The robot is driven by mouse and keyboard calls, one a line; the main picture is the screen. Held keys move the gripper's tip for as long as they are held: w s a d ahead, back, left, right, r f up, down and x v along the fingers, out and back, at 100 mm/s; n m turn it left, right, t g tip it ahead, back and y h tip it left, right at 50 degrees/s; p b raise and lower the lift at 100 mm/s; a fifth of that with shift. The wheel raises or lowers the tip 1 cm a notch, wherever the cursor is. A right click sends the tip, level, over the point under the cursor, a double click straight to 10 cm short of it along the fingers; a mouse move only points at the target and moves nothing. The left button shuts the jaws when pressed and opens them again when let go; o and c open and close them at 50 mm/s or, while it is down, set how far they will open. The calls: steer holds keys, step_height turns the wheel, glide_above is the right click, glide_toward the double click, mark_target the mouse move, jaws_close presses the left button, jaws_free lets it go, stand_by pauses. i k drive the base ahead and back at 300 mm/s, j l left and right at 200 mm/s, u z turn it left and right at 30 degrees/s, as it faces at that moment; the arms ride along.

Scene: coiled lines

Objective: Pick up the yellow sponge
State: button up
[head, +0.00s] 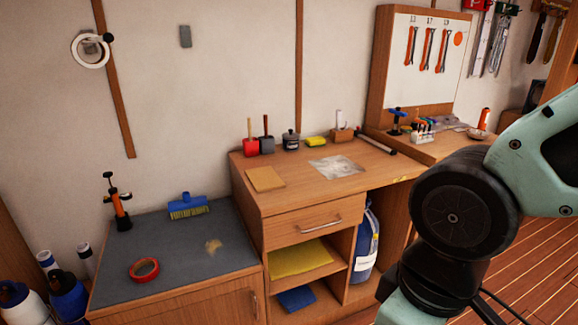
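The yellow sponge (316,142) is a small yellow block lying near the back of the wooden cabinet top (290,192), close to the wall. It sits between a dark jar (291,140) on its left and a small wooden block holder (342,134) on its right. My arm fills the right side of the head view. My gripper is out of the picture, so its state does not show.
A tan board (265,179) and a greyish patch (336,167) lie in front of the sponge. A dark tube (378,144) lies to the right. A folded yellow cloth (300,258) is on the shelf below. The lower grey top (175,250) holds a tape roll (144,270).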

mark_target(317, 141)
steer(key=i+l+u, duration=0.1)
steer(key=u, duration=0.25)
steer(key=i+l+u, duration=0.2)
steer(key=u, duration=0.2)
steer(key=i+l+u, duration=0.1)
steer(key=l, duration=0.25)
steer(key=i+l+u, duration=0.1)
steer(key=i+l, duration=0.45)
steer(key=l, duration=0.2)
steer(key=i+l+u, duration=0.15)
steer(key=l, duration=0.2)
steer(key=i+l+u, duration=0.1)
steer(key=l, duration=0.3)
steer(key=i+l, duration=0.2)
steer(key=l, duration=0.15)
steer(key=i+l, duration=0.2)
steer(key=l, duration=0.2)
